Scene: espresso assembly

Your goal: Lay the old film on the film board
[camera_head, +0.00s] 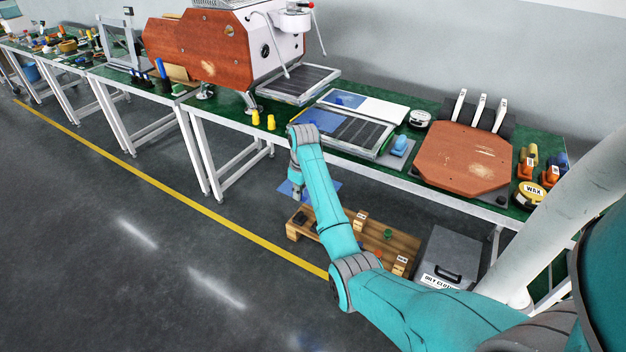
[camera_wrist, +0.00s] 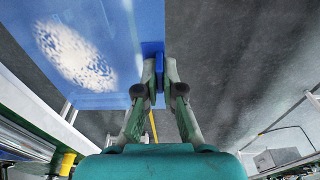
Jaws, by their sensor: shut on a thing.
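My gripper (camera_wrist: 157,88) is shut on the blue tab at the edge of the old film (camera_wrist: 100,30), a translucent blue sheet with a pale speckled patch.
The green bench (camera_head: 437,103) carries an espresso machine (camera_head: 215,50), a grated tray (camera_head: 350,133) and a brown panel (camera_head: 460,160). Yellow pieces (camera_head: 270,121) stand near its front edge. Below are a wooden pallet (camera_head: 398,240) and a grey bin (camera_head: 455,255). The left floor is clear.

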